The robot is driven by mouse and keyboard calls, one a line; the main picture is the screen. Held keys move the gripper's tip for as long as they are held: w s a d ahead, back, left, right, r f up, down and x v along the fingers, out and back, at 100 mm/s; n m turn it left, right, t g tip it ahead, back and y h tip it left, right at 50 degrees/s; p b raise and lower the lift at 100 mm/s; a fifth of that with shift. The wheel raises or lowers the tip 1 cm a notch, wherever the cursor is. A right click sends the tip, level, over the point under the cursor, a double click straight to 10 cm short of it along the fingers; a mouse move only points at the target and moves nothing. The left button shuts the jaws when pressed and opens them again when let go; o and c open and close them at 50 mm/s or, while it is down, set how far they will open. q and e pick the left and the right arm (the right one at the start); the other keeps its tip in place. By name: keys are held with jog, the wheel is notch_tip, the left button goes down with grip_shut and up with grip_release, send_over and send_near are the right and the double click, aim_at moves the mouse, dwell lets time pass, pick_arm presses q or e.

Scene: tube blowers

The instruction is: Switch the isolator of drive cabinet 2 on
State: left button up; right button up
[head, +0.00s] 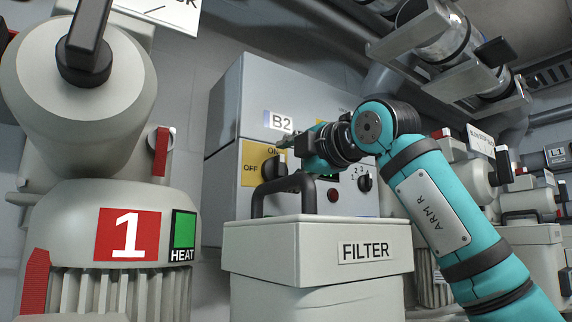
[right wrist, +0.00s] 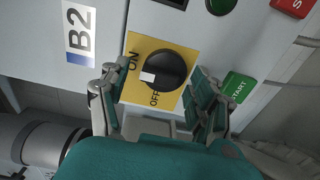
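The drive cabinet (head: 222,115) labelled B2 stands behind the filter box in the head view. Its isolator is a black rotary knob (right wrist: 165,68) on a yellow plate (right wrist: 137,42) marked ON and OFF. In the head view the knob (head: 273,167) shows partly, with ON above and OFF to its left. A white mark lies on the knob's lower left in the right wrist view; I cannot tell which label it points to exactly. My right gripper (right wrist: 158,97) is open, its fingers on either side of the knob, apparently not closed on it. My left gripper is not in view.
A filter box (head: 318,262) with a dark handle (head: 257,197) stands in front of the cabinet, below my right arm. A large blower (head: 75,150) marked 1 is at left. A green START button (right wrist: 238,86) and a red button (right wrist: 292,6) are near the isolator.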

jog(key=shift+s, duration=0.2)
jog(key=v, duration=1.1)
jog(key=shift+s+d, duration=0.25)
jog(key=shift+d, duration=0.05)
